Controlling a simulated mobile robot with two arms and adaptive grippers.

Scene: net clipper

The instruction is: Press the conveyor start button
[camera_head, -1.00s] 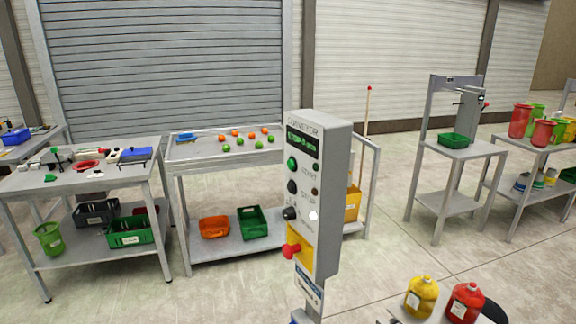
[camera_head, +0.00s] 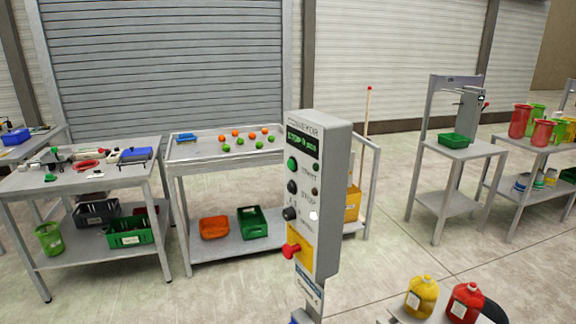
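A grey conveyor control box (camera_head: 330,200) stands upright on a post in the middle of the head view. Its face is turned to the left. A small green display (camera_head: 303,143) is near its top. The green start button (camera_head: 292,163) sits below the display, with the label START beside it. Below it are a black stop button (camera_head: 292,187), a black knob (camera_head: 290,213) and a red emergency button (camera_head: 291,251) on a yellow plate. Neither of my grippers is in view.
Behind the box stands a table (camera_head: 220,154) with orange and green balls, and bins on its lower shelf. A cluttered workbench (camera_head: 70,180) is at left. Yellow (camera_head: 421,298) and red (camera_head: 466,303) bottles are at lower right. The floor between is open.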

